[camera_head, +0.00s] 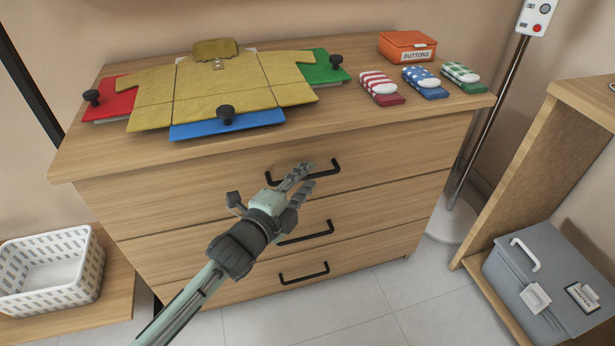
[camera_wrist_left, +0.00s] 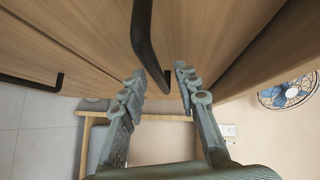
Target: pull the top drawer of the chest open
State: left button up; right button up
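The wooden chest (camera_head: 150,246) stands in front of me with its drawers shut. The top drawer (camera_head: 400,150) has a black bar handle (camera_head: 322,174), and its front looks flush. My left gripper (camera_head: 301,181) is at this handle and partly covers its middle. In the left wrist view the gripper (camera_wrist_left: 160,78) has its fingers apart, with the handle (camera_wrist_left: 146,45) running between or just ahead of the fingertips. I cannot tell whether either finger touches it. My right gripper is not in view.
On the chest top lie a yellow shirt (camera_head: 230,85) on coloured folding boards, an orange button box (camera_head: 407,46) and several folded sock pairs (camera_head: 425,82). A white basket (camera_head: 50,270) stands left. A pole (camera_head: 490,120), wooden shelf (camera_head: 530,160) and grey toolbox (camera_head: 550,280) stand right.

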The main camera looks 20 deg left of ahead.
pick_arm(q)
jog(key=shift+w+d, duration=0.1)
jog(key=shift+w, duration=0.4)
jog(key=shift+c, duration=0.5)
grip_shut()
